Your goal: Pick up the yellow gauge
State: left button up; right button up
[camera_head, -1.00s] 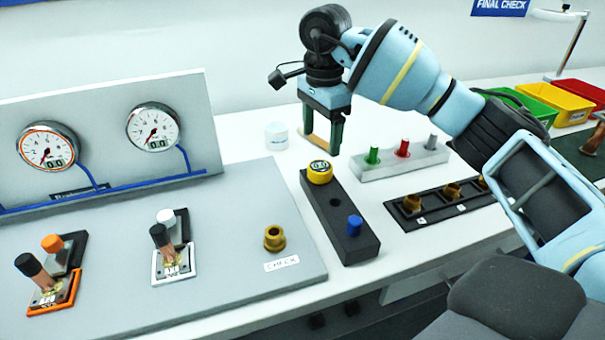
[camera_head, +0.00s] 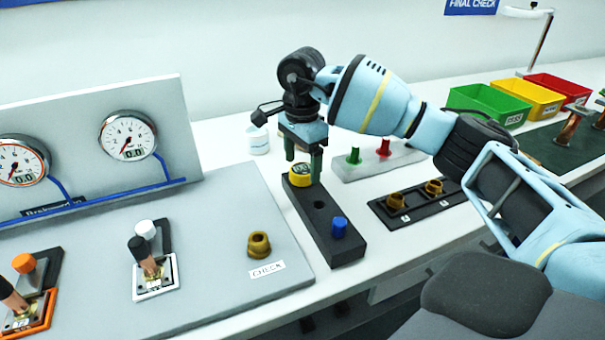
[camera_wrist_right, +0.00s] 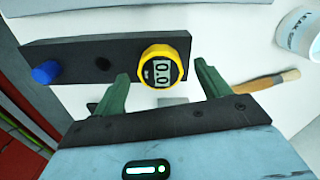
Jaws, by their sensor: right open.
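The yellow gauge (camera_head: 300,174) sits upright at the far end of a black block (camera_head: 325,222) on the white bench. In the right wrist view the yellow gauge (camera_wrist_right: 163,70) shows a round display reading 0.0, at the end of the black block (camera_wrist_right: 85,60). My right gripper (camera_head: 303,170) is open just above the gauge, with its green fingers on either side of it. In the right wrist view my right gripper (camera_wrist_right: 160,85) is empty, and the gauge shows between and beyond its fingertips. I cannot tell whether the fingers touch it. My left gripper is not in view.
A blue cap (camera_head: 339,227) stands at the block's near end. A white cup (camera_head: 258,140) stands behind, and a brush (camera_wrist_right: 262,82) lies beside the gripper. A grey check panel (camera_head: 215,285) is at left. A peg rack (camera_head: 375,160) and a black tray (camera_head: 415,203) are at right.

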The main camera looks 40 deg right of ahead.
jog(key=shift+f, duration=1.05)
jog(key=c, duration=1.1)
jog(key=shift+c, duration=0.2)
jog(key=shift+r, duration=0.15)
jog(key=shift+w+r, duration=0.1)
jog(key=shift+r, duration=0.5)
notch_tip(320, 180, up, 2)
jog(key=shift+a+r, duration=0.1)
jog(key=s+a+r+b, duration=0.1)
jog(key=s+a, duration=0.9)
jog(key=s, duration=0.2)
jog(key=shift+s+r, duration=0.15)
jog(key=shift+s, duration=0.05)
